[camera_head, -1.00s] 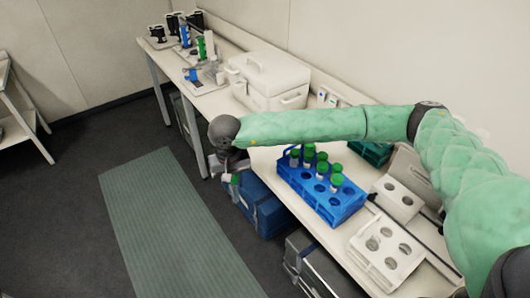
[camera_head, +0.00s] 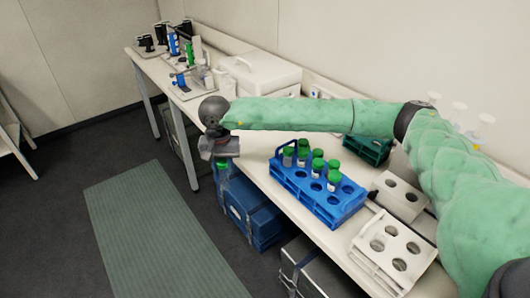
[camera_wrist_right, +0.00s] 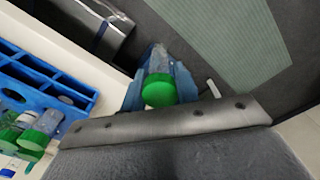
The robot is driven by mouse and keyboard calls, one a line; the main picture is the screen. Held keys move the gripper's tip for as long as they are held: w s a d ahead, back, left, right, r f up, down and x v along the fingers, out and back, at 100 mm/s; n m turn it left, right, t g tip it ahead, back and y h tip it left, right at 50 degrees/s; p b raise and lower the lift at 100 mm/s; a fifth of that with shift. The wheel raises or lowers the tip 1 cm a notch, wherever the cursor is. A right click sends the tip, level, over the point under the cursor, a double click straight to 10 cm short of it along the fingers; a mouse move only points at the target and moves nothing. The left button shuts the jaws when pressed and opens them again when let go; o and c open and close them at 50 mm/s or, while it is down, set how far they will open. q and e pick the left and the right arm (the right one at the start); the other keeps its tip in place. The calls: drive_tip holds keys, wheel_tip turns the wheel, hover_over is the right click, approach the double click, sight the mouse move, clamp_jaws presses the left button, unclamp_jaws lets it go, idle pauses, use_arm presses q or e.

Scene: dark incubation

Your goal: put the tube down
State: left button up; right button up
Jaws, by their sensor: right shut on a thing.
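My right gripper (camera_head: 221,160) is shut on a tube with a green cap, in front of the bench's front edge and left of the blue rack. In the right wrist view the tube's green cap (camera_wrist_right: 159,90) faces the camera, with its clear body (camera_wrist_right: 160,60) beyond it. In the head view only a bit of green shows below the gripper; the tube's body is mostly hidden. The blue rack (camera_head: 335,213) stands on the bench with several green-capped tubes (camera_head: 318,164) in it and some empty holes. My left gripper is not in view.
White racks with round holes (camera_head: 385,262) stand right of the blue rack. A dark green rack (camera_head: 367,150) is behind my right arm. A white lidded box (camera_head: 262,75) sits farther along the bench. A blue box (camera_head: 250,215) is on the floor under the bench. The green mat (camera_head: 155,235) is clear.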

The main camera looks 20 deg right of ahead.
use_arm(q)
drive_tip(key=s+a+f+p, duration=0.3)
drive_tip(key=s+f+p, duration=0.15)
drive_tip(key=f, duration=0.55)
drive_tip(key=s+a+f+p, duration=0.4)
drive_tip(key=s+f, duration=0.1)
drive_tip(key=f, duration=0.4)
use_arm(e)
drive_tip(key=w+d+r+m, duration=0.6)
drive_tip(key=d+m, duration=0.3)
drive_tip(key=m, duration=0.1)
drive_tip(key=w+d+r+m, duration=0.55)
drive_tip(key=d+m, duration=0.25)
drive_tip(key=m, duration=0.2)
drive_tip(key=f, duration=0.7)
drive_tip(key=f+b, duration=0.1)
drive_tip(key=f, duration=0.2)
drive_tip(key=shift+w+d+f, duration=0.35)
drive_tip(key=shift+d, duration=0.05)
drive_tip(key=shift+c, duration=0.9)
drive_tip(key=shift+s+a, duration=0.2)
drive_tip(key=o, duration=1.1)
drive_tip(key=shift+w+d, duration=0.15)
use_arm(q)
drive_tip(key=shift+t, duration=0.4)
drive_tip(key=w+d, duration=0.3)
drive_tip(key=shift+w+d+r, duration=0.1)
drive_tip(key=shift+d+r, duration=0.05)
